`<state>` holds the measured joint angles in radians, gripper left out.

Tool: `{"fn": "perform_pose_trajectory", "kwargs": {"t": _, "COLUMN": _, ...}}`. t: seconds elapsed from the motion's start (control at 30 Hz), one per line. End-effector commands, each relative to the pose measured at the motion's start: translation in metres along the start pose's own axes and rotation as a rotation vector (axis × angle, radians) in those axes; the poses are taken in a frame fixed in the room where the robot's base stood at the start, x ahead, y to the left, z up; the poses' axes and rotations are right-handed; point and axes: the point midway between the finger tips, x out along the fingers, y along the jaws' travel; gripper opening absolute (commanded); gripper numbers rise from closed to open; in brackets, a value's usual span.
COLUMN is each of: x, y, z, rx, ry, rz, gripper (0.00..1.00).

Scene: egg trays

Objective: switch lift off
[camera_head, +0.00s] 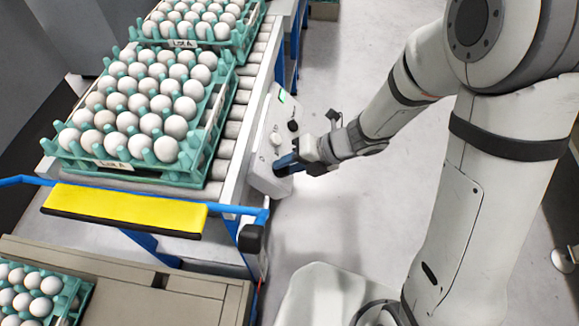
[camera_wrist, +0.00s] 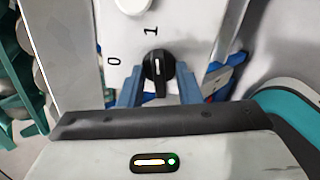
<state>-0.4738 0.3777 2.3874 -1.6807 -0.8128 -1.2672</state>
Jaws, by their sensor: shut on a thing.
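A grey control panel (camera_head: 262,150) is fixed to the side of the roller conveyor. In the wrist view, a black rotary knob (camera_wrist: 158,70) sits on the panel (camera_wrist: 122,40), with a "0" to its left and a "1" above it. The knob's white line stands near upright, toward the "1". My gripper (camera_wrist: 160,88) has its blue fingers on either side of the knob and is shut on it. In the head view, my gripper (camera_head: 284,163) is at the panel's lower end and largely hides this knob.
Another black knob (camera_head: 293,126), a white button (camera_head: 276,138) and a small green display (camera_head: 281,96) are higher on the panel. Teal egg trays (camera_head: 190,172) stand on the conveyor. A yellow plate (camera_head: 125,207) and blue frame are at its near end. Floor to the right is open.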

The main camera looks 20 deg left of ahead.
Motion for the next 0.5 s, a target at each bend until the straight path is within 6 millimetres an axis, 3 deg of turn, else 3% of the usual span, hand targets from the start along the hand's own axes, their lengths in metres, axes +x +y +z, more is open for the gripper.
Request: {"fn": "perform_pose_trajectory", "kwargs": {"t": 0.5, "x": 0.0068, "y": -0.0021, "z": -0.0045, "rx": -0.242, "ry": 0.012, "rz": 0.005, "gripper": 0.18}}
